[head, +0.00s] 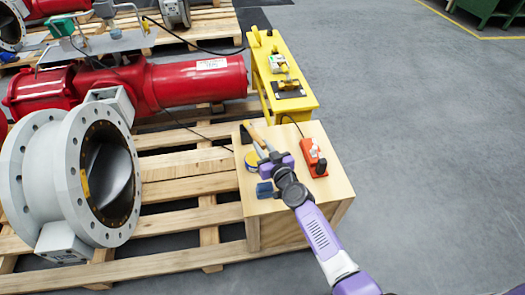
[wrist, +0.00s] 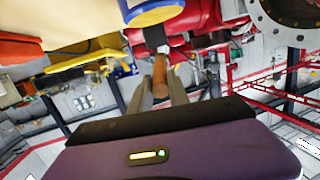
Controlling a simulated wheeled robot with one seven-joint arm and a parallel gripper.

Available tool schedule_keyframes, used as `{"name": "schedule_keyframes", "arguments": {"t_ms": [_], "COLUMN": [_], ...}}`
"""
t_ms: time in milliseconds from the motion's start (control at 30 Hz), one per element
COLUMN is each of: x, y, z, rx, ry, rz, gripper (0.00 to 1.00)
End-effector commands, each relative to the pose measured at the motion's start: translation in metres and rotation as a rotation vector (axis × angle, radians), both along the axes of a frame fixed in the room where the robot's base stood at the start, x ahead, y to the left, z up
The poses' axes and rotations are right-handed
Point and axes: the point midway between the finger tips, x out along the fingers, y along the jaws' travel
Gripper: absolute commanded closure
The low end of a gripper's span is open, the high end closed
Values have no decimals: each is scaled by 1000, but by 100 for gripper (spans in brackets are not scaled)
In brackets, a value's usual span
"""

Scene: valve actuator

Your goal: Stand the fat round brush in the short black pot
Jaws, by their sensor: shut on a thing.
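My gripper (head: 266,153) is above the left part of the wooden box top, with its fingers closed around a brown wooden handle. In the wrist view the handle (wrist: 160,72) sits between the two fingers, and a dark piece (wrist: 155,38) shows at its far end. I take this to be the fat round brush, but its bristles cannot be made out clearly. A small black shape (head: 246,134) shows beside the tan handle in the head view. I cannot tell whether it is the short black pot or part of the brush.
A blue and yellow round tin (head: 251,161) stands at the box's left edge, close to my gripper. An orange-red tool (head: 314,157) lies on the right of the wooden box (head: 325,180). A yellow stand (head: 302,103) is behind. A large grey valve (head: 65,180) stands left on pallets.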

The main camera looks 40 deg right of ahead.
Motion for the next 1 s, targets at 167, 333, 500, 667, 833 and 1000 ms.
{"name": "schedule_keyframes", "arguments": {"t_ms": [167,333,500,667,833,1000], "x": [0,0,0,0,0,0], "y": [0,0,0,0,0,0], "z": [1,-2,-7,-11,-11,-12], "rx": [0,0,0,0,0,0], "ry": [-1,-1,-1,-1,-1,0], "rz": [0,0,0,0,0,0], "gripper": [100,100,100,100,100,57]}}
